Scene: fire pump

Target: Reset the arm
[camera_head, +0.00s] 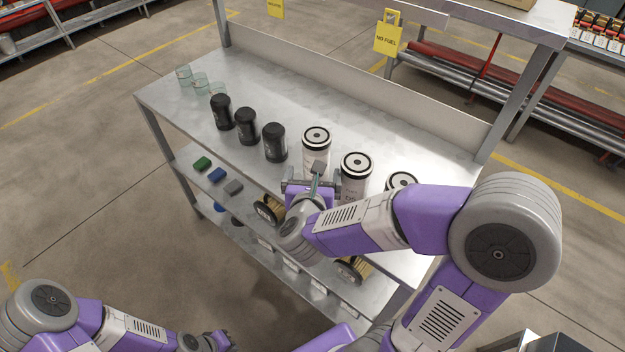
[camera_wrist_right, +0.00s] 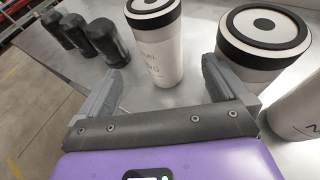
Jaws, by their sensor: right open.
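My right arm reaches over the metal table (camera_head: 205,105). Its gripper (camera_head: 312,182) is at the table's front edge, by the white canisters with black-ringed lids. In the right wrist view the gripper (camera_wrist_right: 160,88) is open and empty. One white canister (camera_head: 316,148) stands upright just beyond the fingers; it also shows in the wrist view (camera_wrist_right: 157,55). A second white canister (camera_head: 354,172) stands to its right, and a third (camera_head: 401,181) is partly hidden by my arm. My left gripper (camera_head: 217,341) is low at the bottom edge, away from the table; its jaws are too small to read.
Several black canisters, one nearest the white ones (camera_head: 274,143), stand in a row to the left. Clear glasses (camera_head: 200,82) stand at the far left end. A lower shelf holds coloured blocks (camera_head: 216,175) and spools (camera_head: 268,212). Open floor lies left of the table.

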